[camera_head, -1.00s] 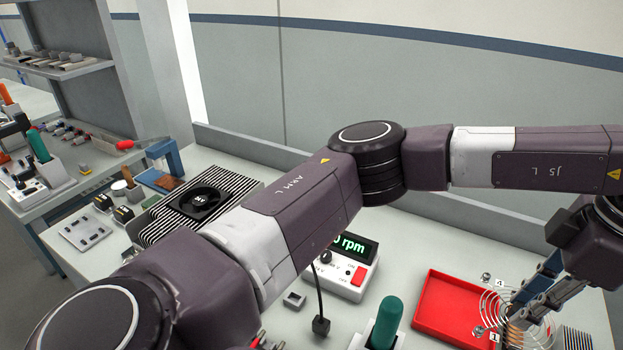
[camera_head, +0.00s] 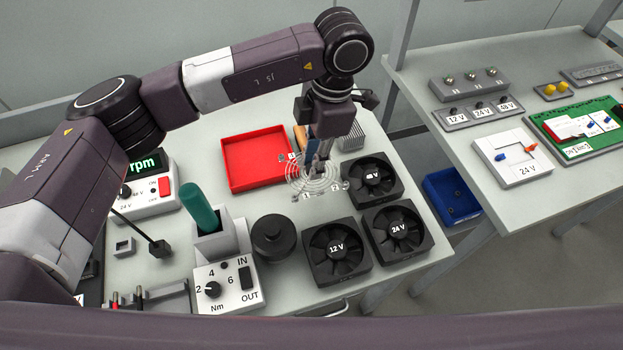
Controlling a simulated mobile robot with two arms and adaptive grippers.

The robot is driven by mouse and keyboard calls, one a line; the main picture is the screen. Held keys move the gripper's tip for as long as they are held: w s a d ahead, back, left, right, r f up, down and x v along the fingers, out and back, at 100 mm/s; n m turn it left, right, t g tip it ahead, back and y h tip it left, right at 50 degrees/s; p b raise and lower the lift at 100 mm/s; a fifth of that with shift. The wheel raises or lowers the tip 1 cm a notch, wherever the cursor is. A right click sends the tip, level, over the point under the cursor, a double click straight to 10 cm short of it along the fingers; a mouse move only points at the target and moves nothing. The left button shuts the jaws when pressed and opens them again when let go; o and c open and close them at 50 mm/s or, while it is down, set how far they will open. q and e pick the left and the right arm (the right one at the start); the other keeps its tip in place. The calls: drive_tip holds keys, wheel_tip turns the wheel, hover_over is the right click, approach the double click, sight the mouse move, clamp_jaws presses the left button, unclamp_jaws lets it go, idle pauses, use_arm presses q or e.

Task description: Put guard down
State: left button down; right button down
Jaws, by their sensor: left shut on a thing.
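The guard (camera_head: 318,184) is a round set of thin pale wire rings, in the head view just right of the red tray. My left gripper (camera_head: 319,168) points down and is shut on it, its fingers partly covering the rings. I cannot tell whether the guard touches the bench or hangs just above it. Three black fans stand close by: the 12 V fan (camera_head: 321,264), the 24 V fan (camera_head: 381,244) and a third fan (camera_head: 355,190) with a white hub label. My right gripper is not in view.
The red tray (camera_head: 230,165) lies left of the guard. Small numbered tags and screws surround the guard. A black round knob-like part (camera_head: 273,253), a torque unit (camera_head: 228,298) and a green-handled tool (camera_head: 200,208) stand in front. A blue bin (camera_head: 466,205) is beyond the bench's right edge.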

sight(313, 187)
use_arm(q)
wheel_tip(313, 187, down, 5)
drive_tip(key=shift+f+p, duration=0.1)
drive_tip(key=shift+p, duration=0.4)
wheel_tip(313, 187, down, 4)
drive_tip(key=shift+f+p, duration=0.15)
drive_tip(key=shift+p, duration=0.4)
drive_tip(key=shift+f+b, duration=0.2)
drive_tip(key=shift+b, duration=0.15)
drive_tip(key=c, duration=1.7)
unclamp_jaws()
drive_tip(key=shift+c, duration=0.2)
drive_tip(key=shift+r, duration=0.1)
drive_tip(key=shift+r, duration=0.1)
